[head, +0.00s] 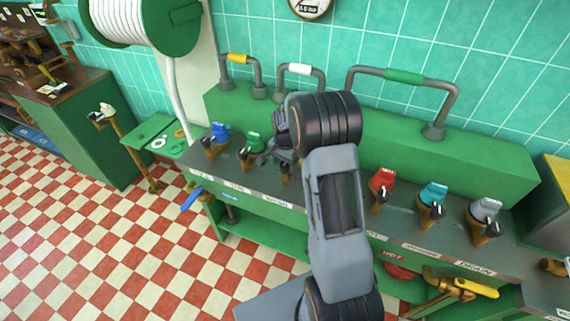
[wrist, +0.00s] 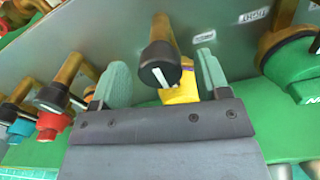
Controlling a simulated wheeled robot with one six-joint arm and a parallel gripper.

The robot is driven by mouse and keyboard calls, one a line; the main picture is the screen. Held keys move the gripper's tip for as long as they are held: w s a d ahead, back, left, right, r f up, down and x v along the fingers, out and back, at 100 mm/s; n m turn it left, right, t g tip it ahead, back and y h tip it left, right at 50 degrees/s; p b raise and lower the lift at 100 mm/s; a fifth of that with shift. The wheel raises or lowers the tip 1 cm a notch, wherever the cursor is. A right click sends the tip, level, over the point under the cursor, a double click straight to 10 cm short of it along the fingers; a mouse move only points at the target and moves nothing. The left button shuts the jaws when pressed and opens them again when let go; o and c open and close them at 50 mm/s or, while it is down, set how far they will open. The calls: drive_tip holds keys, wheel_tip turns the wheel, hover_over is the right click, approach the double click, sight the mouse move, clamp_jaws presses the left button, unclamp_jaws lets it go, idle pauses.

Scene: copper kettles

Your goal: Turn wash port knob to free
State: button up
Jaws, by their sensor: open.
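In the wrist view, a valve knob (wrist: 158,62) with a dark round cap, a white pointer line and a brass stem stands in front of me. A yellow part (wrist: 182,88) shows behind its cap. My gripper (wrist: 164,78) is open, with one grey-green finger on each side of this knob and visible gaps to it. In the head view, my gripper (head: 284,152) is low over the bench and partly hidden by my own arm. Only a brass bit of the third knob (head: 286,174) shows below it. I cannot read its label or any "free" mark clearly.
Blue (head: 219,134) and green (head: 252,144) knobs stand left of my gripper. Red (head: 382,182), teal (head: 433,197) and grey (head: 485,212) knobs stand right. Pipe handles rise behind. In the wrist view, a green knob (wrist: 290,62) and a red knob (wrist: 52,122) flank my gripper.

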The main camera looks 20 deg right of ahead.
drive_tip(key=shift+f, duration=0.4)
drive_tip(key=shift+c, duration=0.5)
drive_tip(key=c, duration=0.8)
drive_tip(key=shift+n, duration=0.3)
drive_tip(key=n+b, duration=0.1)
drive_tip(key=n, duration=0.3)
drive_tip(key=shift+b, duration=0.3)
drive_tip(key=n+b, duration=0.1)
drive_tip(key=n, duration=0.4)
drive_tip(key=shift+n, duration=0.3)
